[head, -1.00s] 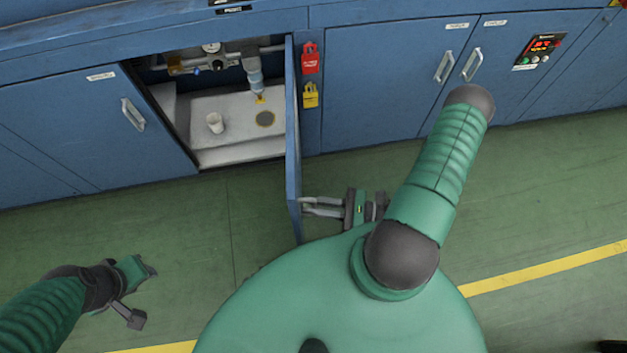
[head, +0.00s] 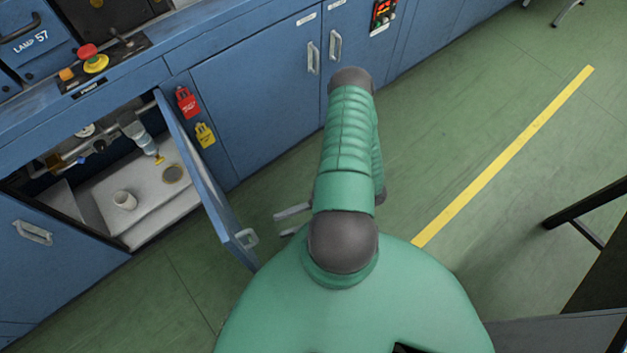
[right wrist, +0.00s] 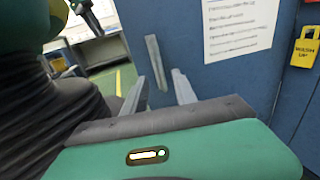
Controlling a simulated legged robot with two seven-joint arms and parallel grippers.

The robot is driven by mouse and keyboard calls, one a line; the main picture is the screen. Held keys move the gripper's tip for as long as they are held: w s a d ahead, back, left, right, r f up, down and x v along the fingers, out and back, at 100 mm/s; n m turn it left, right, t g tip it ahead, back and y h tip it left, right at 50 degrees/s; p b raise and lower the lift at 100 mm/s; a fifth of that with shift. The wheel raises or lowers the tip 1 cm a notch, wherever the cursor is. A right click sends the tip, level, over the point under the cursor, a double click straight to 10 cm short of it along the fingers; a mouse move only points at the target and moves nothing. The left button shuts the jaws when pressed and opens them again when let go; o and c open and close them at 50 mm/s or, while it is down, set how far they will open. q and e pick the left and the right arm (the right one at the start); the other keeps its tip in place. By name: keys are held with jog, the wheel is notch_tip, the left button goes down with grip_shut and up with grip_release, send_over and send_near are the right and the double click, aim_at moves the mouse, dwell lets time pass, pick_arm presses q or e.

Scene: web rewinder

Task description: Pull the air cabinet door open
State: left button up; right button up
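The air cabinet door (head: 205,180) stands swung out from the cabinet front, and the opening (head: 130,205) to its left is exposed. Its pale metal handle (head: 247,238) is near the door's free edge, on the outer face. My right gripper (head: 279,224) is to the right of the handle, apart from it; its body is partly hidden behind my arm. In the right wrist view the two fingers (right wrist: 158,92) are spread with nothing between them, and the handle (right wrist: 155,62) shows just beyond them on the blue door (right wrist: 190,50). My left gripper is out of view.
Red (head: 187,103) and yellow (head: 205,135) lock tags hang right of the opening. Green floor is clear to the right; a dark table leg (head: 590,203) stands at the far right.

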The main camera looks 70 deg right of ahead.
jog(key=v, duration=0.7)
jog(key=shift+s+d+p, duration=0.25)
jog(key=shift+s+p, duration=0.05)
jog(key=shift+c, duration=0.3)
